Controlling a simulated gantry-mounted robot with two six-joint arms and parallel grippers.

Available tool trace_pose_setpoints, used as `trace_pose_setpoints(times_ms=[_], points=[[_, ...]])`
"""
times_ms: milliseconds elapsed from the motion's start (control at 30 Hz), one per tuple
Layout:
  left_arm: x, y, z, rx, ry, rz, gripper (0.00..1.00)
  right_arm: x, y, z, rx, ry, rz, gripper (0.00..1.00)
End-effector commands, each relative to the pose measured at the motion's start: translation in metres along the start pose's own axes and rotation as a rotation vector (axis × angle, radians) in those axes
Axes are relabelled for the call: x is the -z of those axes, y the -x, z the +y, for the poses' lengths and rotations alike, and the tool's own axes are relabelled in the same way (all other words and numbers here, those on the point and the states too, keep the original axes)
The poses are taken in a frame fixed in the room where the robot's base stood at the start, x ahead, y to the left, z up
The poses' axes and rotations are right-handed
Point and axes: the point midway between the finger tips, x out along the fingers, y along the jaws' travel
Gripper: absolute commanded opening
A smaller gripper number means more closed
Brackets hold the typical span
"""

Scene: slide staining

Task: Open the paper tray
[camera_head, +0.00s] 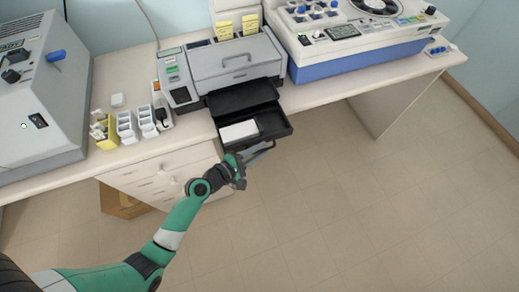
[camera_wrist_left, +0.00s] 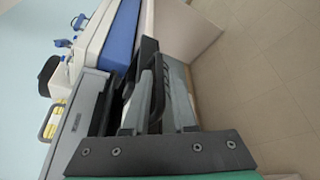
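The grey printer (camera_head: 235,62) stands on the counter. Its black paper tray (camera_head: 270,121) sticks out from the front over the counter edge, with a white paper stack (camera_head: 238,131) in its left part. My left gripper (camera_head: 258,154) is at the tray's front edge, close to or touching it. My right gripper is not in view.
White slide holders (camera_head: 126,127) and a yellow box (camera_head: 104,132) stand left of the printer, beside a large grey machine (camera_head: 35,95). A blue-and-white machine (camera_head: 350,45) stands to the right. White drawers (camera_head: 165,172) lie below the counter. The floor in front is clear.

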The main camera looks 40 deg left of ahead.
Motion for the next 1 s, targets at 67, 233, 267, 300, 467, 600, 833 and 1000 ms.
trace_pose_setpoints(times_ms=[67, 233, 267, 300, 467, 600, 833, 1000], points=[[0.0, 0.001, 0.0, 0.0, 0.0, 0.0, 0.25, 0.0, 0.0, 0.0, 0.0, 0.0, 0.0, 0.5], [0.001, 0.018, 0.001, -0.001, 0.0, 0.004, 0.25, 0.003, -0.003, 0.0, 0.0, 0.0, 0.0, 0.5], [0.001, 0.024, 0.001, 0.0, 0.001, 0.003, 0.25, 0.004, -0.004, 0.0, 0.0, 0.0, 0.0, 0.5], [0.0, 0.033, 0.001, -0.001, 0.002, 0.003, 0.25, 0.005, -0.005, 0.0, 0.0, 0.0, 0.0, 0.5], [0.002, 0.072, 0.001, -0.001, 0.004, 0.006, 0.25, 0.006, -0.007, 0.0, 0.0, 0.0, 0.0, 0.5], [0.002, 0.1, 0.001, -0.002, 0.002, 0.006, 0.25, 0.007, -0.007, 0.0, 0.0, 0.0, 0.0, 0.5], [0.0, 0.117, 0.0, -0.001, 0.0, 0.0, 0.25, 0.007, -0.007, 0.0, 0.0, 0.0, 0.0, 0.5], [0.0, 0.116, 0.0, 0.0, 0.0, -0.001, 0.25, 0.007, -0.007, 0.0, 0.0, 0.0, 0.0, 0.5]])
